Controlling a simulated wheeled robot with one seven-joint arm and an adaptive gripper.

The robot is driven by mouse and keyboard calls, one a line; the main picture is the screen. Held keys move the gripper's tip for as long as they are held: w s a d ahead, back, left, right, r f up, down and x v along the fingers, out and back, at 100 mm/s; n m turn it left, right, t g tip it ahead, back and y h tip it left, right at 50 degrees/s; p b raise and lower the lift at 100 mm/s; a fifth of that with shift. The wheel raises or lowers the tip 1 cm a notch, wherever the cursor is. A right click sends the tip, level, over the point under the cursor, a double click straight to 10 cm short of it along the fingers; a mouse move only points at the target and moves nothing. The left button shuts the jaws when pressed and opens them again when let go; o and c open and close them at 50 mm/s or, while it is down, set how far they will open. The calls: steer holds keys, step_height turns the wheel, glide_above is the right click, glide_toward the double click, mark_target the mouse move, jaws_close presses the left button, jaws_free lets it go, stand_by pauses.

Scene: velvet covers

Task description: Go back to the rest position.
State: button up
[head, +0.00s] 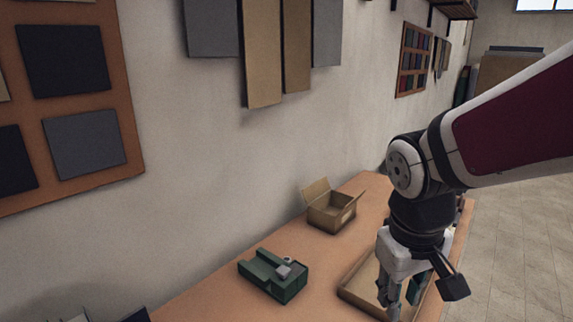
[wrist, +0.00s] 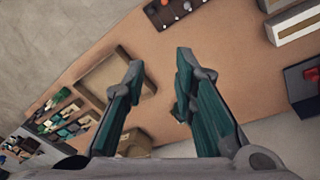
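My gripper (head: 403,298) hangs fingers-down from my arm at the right of the head view, over or beside a shallow wooden tray (head: 352,292) on the bench. In the wrist view my gripper (wrist: 159,63) shows two dark green fingers spread apart, with only bare bench seen between them. It is open and holds nothing. The height of the fingertips above the tray is hard to tell.
A green block-shaped fixture (head: 270,275) and an open cardboard box (head: 330,208) stand on the orange-brown bench (head: 215,300) along the wall. The wrist view shows a dark holder (wrist: 168,14), pale boxes (wrist: 297,22) and a compartmented rack (wrist: 65,122). Floor is clear at right.

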steer(key=s+d+r+m+t+y, duration=0.1)
steer(key=s+r+t, duration=0.3)
steer(key=s+r, duration=0.4)
steer(key=shift+s+d+m, duration=0.15)
steer(key=shift+m, duration=0.75)
steer(key=shift+r, duration=0.1)
